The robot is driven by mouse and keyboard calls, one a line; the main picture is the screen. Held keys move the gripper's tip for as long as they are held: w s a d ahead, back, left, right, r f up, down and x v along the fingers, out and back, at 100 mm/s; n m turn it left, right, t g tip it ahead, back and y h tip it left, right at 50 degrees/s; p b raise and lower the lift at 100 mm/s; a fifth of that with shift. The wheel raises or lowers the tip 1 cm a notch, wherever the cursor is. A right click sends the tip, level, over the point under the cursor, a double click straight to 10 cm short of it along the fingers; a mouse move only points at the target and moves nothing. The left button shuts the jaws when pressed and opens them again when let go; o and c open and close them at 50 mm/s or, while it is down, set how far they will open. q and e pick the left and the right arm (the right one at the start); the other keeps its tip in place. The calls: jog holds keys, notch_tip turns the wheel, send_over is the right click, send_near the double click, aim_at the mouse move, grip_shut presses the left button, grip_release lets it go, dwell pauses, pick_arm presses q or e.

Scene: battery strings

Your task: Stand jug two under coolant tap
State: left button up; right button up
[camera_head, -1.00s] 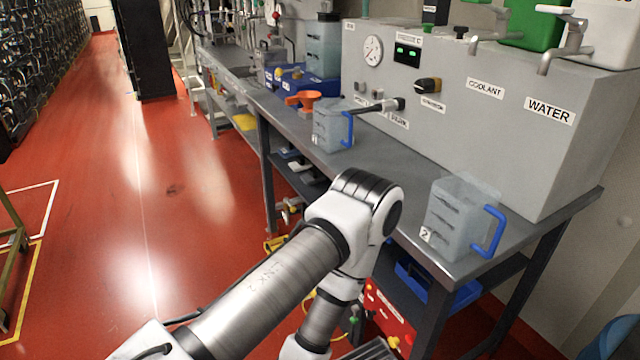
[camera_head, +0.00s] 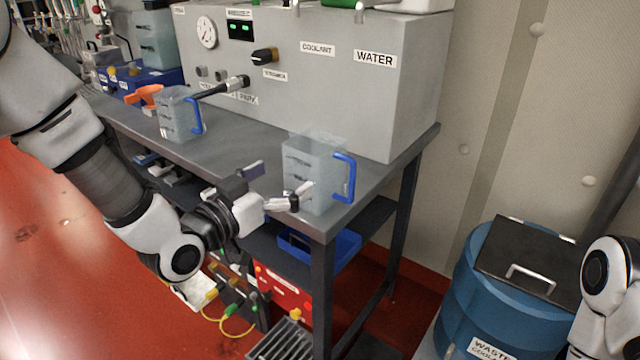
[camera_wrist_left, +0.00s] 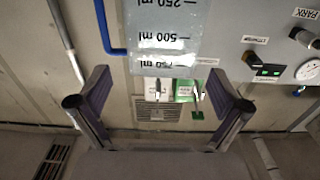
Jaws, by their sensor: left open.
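Jug two (camera_head: 312,160), clear with a blue handle on its right, stands upright at the near right corner of the bench. My left gripper (camera_head: 274,184) is open just left of its lower part, with a fingertip overlapping its near edge; contact cannot be told. The number label is hidden. The left wrist view shows the jug upside down, its volume marks (camera_wrist_left: 168,38) beyond the open fingers (camera_wrist_left: 158,90). The coolant tap (camera_head: 297,8) is at the top edge, above the COOLANT label on the grey cabinet (camera_head: 330,90). My right gripper is out of view.
Jug one (camera_head: 178,118), also blue-handled, stands further left on the bench (camera_head: 230,150) by an orange funnel (camera_head: 146,96). The water tap (camera_head: 360,12) is right of the coolant tap. A blue waste drum (camera_head: 500,290) stands at right.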

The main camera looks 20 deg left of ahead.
aim_at(300, 165)
pick_arm(q)
jog(key=x, duration=0.8)
jog(key=shift+w+a+p, duration=0.1)
jog(key=shift+p, duration=0.2)
jog(key=c, duration=1)
jog(key=shift+r, duration=0.1)
